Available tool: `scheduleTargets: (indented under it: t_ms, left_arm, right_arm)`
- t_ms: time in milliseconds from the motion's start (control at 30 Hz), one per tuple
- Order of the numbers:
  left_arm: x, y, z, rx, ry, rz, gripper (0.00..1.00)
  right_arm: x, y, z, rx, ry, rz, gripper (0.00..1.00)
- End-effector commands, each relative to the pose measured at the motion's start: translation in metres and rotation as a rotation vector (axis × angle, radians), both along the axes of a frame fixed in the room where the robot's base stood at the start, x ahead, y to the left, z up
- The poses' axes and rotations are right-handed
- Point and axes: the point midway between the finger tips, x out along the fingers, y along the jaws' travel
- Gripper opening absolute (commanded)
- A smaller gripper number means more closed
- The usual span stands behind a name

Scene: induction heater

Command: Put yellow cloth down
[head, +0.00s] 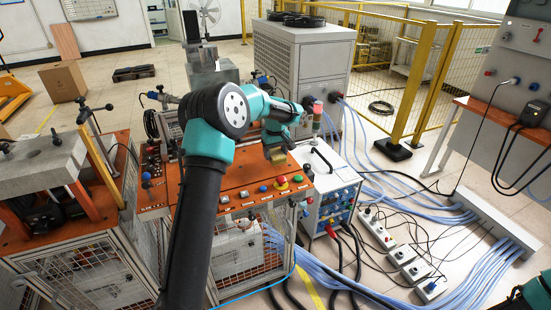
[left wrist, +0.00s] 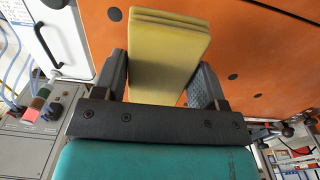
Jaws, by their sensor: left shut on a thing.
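The yellow cloth (left wrist: 165,50) is a folded, flat pad between the two fingers of my left gripper (left wrist: 160,80) in the left wrist view. The left gripper is shut on it, and the cloth sticks out past the fingertips over the orange panel top. In the head view the left gripper (head: 275,147) is above the right part of the orange control table (head: 235,197). Only a small yellowish bit of the cloth (head: 278,158) shows there. The gap between cloth and table is hard to judge.
Buttons, including a red emergency stop (head: 281,182), line the table's front edge. A white box with a handle (head: 325,175) stands just right, with hoses and cables beyond. A stack light (head: 317,115) rises near the gripper. A large grey chiller (head: 300,60) stands behind.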

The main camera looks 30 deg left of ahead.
Motion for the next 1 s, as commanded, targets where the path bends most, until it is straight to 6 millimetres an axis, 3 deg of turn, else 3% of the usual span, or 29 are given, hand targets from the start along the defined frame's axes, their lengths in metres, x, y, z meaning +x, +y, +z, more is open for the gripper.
scheduleTargets:
  t_ms: [567, 800, 1000]
  left_arm:
    - [0.013, 0.007, -0.002, -0.001, -0.001, 0.000, 0.42]
    - [0.011, 0.007, -0.034, 0.000, 0.001, 0.000, 0.42]
    - [0.011, 0.007, -0.036, 0.000, 0.000, 0.000, 0.42]
  right_arm:
    - [0.000, 0.000, 0.000, 0.000, 0.000, 0.000, 0.91]
    - [0.000, 0.000, 0.000, 0.000, 0.000, 0.000, 0.91]
    - [0.000, 0.000, 0.000, 0.000, 0.000, 0.000, 0.91]
